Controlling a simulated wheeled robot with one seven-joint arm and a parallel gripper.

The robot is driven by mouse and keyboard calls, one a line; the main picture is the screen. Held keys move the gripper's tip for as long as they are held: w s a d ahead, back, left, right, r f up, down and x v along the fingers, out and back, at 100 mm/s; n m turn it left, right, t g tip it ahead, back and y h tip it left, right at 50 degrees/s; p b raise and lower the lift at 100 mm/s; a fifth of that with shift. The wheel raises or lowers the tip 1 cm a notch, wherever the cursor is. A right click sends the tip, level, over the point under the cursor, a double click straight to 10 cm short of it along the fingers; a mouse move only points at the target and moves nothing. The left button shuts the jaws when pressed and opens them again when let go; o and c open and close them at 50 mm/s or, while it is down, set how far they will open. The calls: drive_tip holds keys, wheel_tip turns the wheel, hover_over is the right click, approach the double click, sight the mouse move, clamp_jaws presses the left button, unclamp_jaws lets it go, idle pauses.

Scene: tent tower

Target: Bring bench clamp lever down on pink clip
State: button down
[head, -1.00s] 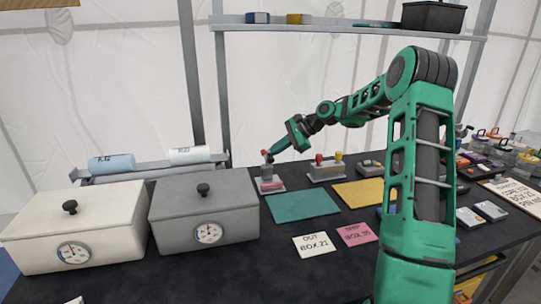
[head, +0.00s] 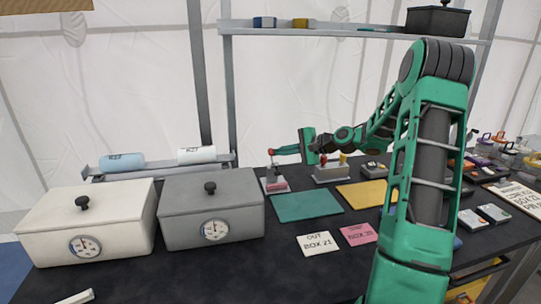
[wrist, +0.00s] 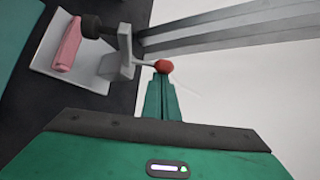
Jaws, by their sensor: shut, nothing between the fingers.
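The bench clamp (head: 275,184) stands at the back of the table, left of centre, with its lever raised and a red knob (head: 271,152) on top. In the wrist view the knob (wrist: 164,66) is at the end of the pale lever, and a black plunger (wrist: 97,27) is on the other side of the bracket. The pink clip (wrist: 67,44) lies on the clamp's pale base plate beside the plunger; I see no clear contact. My gripper (wrist: 161,84) is shut and empty, its fingertips at the knob, touching or nearly so. It is almost level in the head view (head: 280,151).
A block with red and yellow knobs (head: 331,172) stands just right of the clamp, under my wrist. A grey lidded box (head: 211,212) and a white one (head: 85,226) are to the left. A flat green mat (head: 308,206) lies in front.

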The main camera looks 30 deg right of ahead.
drive_tip(key=shift+s+a+r, duration=0.1)
drive_tip(key=shift+s+a, duration=0.1)
drive_tip(key=shift+s, duration=0.35)
drive_tip(key=shift+s+a+r, duration=0.1)
drive_tip(key=shift+s+a, duration=0.05)
drive_tip(key=shift+s, duration=0.35)
drive_tip(key=shift+s+a, duration=0.1)
drive_tip(key=shift+s, duration=0.05)
drive_tip(key=w+d, duration=0.3)
drive_tip(key=s+d, duration=0.4)
drive_tip(key=s, duration=0.4)
drive_tip(key=shift+s+d, duration=0.3)
drive_tip(key=shift+s, duration=0.05)
drive_tip(key=shift+r, duration=0.1)
